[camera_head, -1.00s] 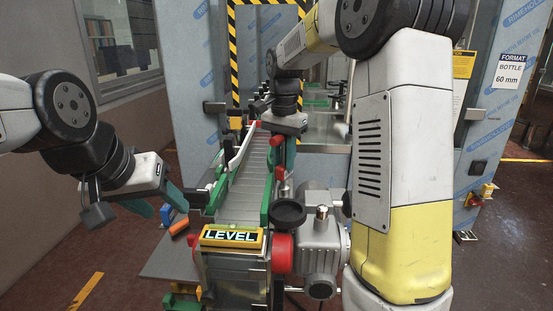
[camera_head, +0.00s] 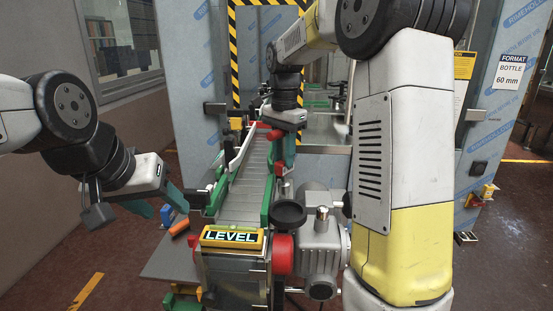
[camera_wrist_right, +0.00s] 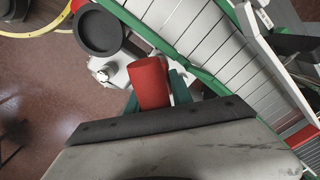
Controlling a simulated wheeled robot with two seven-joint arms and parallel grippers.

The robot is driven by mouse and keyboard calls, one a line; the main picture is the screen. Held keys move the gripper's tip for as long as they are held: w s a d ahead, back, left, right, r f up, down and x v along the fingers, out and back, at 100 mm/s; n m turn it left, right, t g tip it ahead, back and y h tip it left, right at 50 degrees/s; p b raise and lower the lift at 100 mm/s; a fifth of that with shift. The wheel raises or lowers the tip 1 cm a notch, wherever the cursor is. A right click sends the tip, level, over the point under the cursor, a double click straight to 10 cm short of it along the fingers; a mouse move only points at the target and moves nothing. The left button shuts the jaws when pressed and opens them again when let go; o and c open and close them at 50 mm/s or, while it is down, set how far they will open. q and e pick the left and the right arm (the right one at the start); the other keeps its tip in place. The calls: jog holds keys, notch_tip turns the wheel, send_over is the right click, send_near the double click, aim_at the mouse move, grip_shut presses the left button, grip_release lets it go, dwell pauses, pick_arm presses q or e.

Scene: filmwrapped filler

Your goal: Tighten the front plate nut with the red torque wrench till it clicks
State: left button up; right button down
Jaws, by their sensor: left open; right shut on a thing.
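The rest of the wrench is hidden or too small to tell. I cannot make out the front plate nut in either view. My left gripper (camera_head: 158,204) is open and empty, left of the conveyor's near end.
The slatted conveyor (camera_head: 247,190) runs between green rails (camera_head: 207,200). A yellow LEVEL block (camera_head: 232,238), a grey motor (camera_head: 320,240) and a black round dish (camera_head: 289,213) stand at its near end. A blue-wrapped machine frame (camera_head: 200,90) stands behind.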

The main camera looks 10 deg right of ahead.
aim_at(284, 137)
jog(key=shift+r, duration=2.35)
